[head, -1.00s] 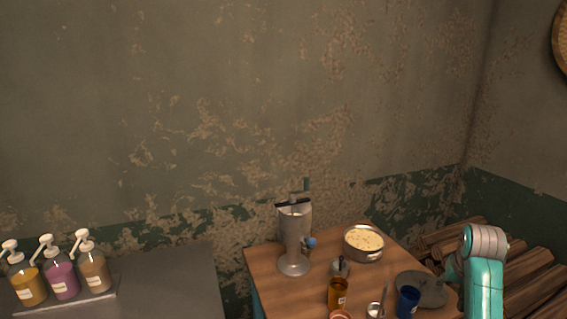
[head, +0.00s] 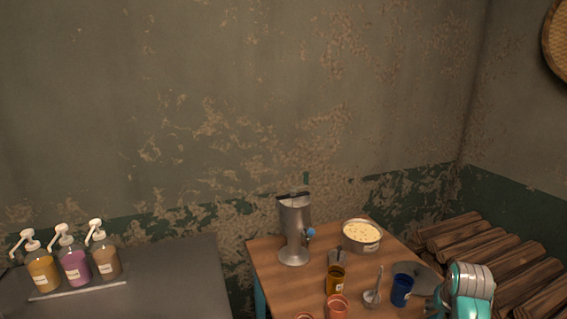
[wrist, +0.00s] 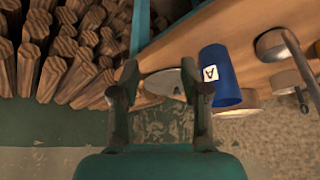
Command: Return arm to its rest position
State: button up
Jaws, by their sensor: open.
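My arm (head: 470,290) shows at the lower right of the head view, bent over the right edge of the wooden table (head: 275,272). In the wrist view my gripper (wrist: 160,75) is open, its two dark fingers apart with nothing held between them. A blue cup (wrist: 222,76) with a white label lies just right of the right finger in that view. A grey plate (wrist: 165,82) shows partly behind the fingers. In the head view the blue cup (head: 401,291) stands near my arm.
The table holds a metal dispenser (head: 294,230), a pot of yellowish food (head: 361,236), an amber container (head: 335,281), a pink cup (head: 338,306) and a ladle (head: 372,297). Stacked logs (head: 480,246) lie behind at right. Pump bottles (head: 75,266) stand on a grey counter (head: 180,275) at left.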

jog(key=s+a+f+n+t, duration=0.1)
jog(key=s+a+f+t, duration=0.1)
jog(key=s+a+f, duration=0.55)
jog(key=s+a+f+n+t, duration=0.15)
jog(key=s+a+f, duration=0.35)
jog(key=s+f, duration=0.5)
jog(key=s+a+f+t, duration=0.15)
jog(key=s+a, duration=0.45)
jog(key=s, duration=0.7)
jog(key=s+a+r+n+t+y, duration=0.1)
jog(key=s+a+r+t, duration=0.1)
jog(key=s+r, duration=0.7)
jog(key=s+a+r+n+t+y, duration=0.1)
jog(key=s+a+r+t, duration=0.2)
jog(key=s+r, duration=0.6)
jog(key=s, duration=0.4)
jog(key=shift+s, duration=0.25)
